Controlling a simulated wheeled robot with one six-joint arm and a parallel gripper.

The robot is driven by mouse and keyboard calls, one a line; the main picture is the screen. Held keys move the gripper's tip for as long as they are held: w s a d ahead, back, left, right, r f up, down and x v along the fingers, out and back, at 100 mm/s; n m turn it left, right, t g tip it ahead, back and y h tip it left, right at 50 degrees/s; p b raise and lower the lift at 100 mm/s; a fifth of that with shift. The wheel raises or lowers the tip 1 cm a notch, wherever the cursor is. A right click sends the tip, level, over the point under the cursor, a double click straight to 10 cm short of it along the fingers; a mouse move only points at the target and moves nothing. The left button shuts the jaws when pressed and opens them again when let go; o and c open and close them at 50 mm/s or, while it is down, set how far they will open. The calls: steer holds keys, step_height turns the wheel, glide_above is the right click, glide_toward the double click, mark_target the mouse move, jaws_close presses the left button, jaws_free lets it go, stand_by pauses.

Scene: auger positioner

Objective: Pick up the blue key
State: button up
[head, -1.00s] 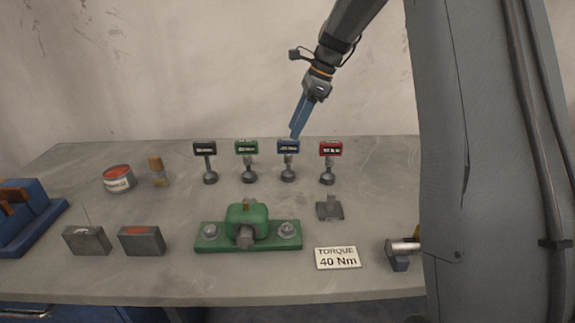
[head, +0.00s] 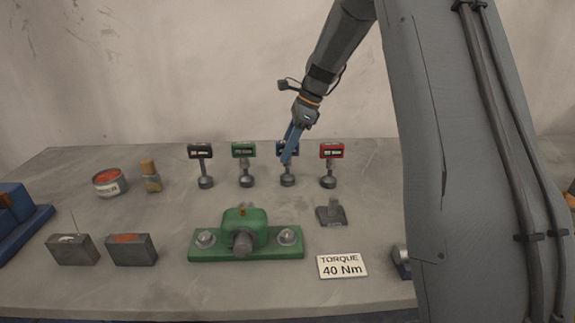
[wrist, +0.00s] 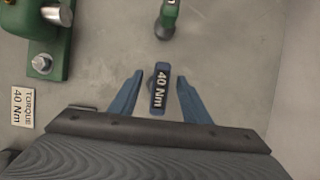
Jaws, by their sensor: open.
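The blue key (head: 288,172) stands upright on the bench in a row of keys, its head partly hidden by my gripper in the head view. In the wrist view its blue top (wrist: 160,90), marked 40 Nm, lies between my two fingers. My gripper (head: 288,158) is open, with blue fingers pointing down at the key's head. In the wrist view the fingers of my gripper (wrist: 159,88) stand on either side of the key, with a gap on each side.
A green key (head: 245,165) and a black key (head: 201,165) stand to the left, a red key (head: 329,165) to the right. A green fixture (head: 245,240) and a sign reading TORQUE 40 Nm (head: 342,266) are nearer. A red-topped can (head: 110,183) sits farther left.

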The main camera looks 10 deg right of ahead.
steer(key=shift+x, duration=1.4)
jaws_close()
steer(key=shift+r, duration=0.1)
steer(key=shift+r, duration=0.1)
step_height(320, 180, up, 9)
steer(key=shift+r+b, duration=0.2)
steer(key=shift+b, duration=0.6)
steer(key=shift+r, duration=0.2)
